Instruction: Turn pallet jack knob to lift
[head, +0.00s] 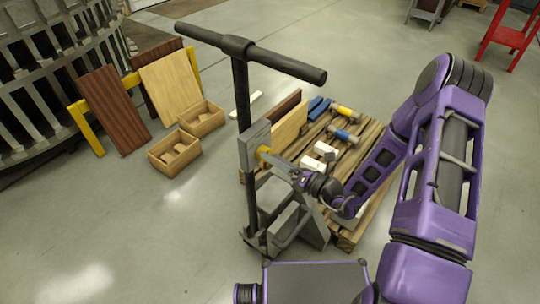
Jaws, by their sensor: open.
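The pallet jack (241,100) stands upright in the middle of the head view, with a black T-shaped handle. A grey plate (253,142) is fixed partway down its column. A yellow knob (264,153) shows at the right side of this plate. My gripper (276,161) reaches in from the right, with its fingers pointing left at the knob. The fingers are open and close to the knob; I cannot tell whether they touch it or lie around it. The fingertips and part of the knob overlap in this view.
A wooden pallet (347,240) behind the jack carries boards, white blocks and blue and yellow items. Two wooden boxes (175,153) and leaning boards (112,108) stand at the left. A red stand (507,38) is at the far right. The floor (110,225) at the front left is clear.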

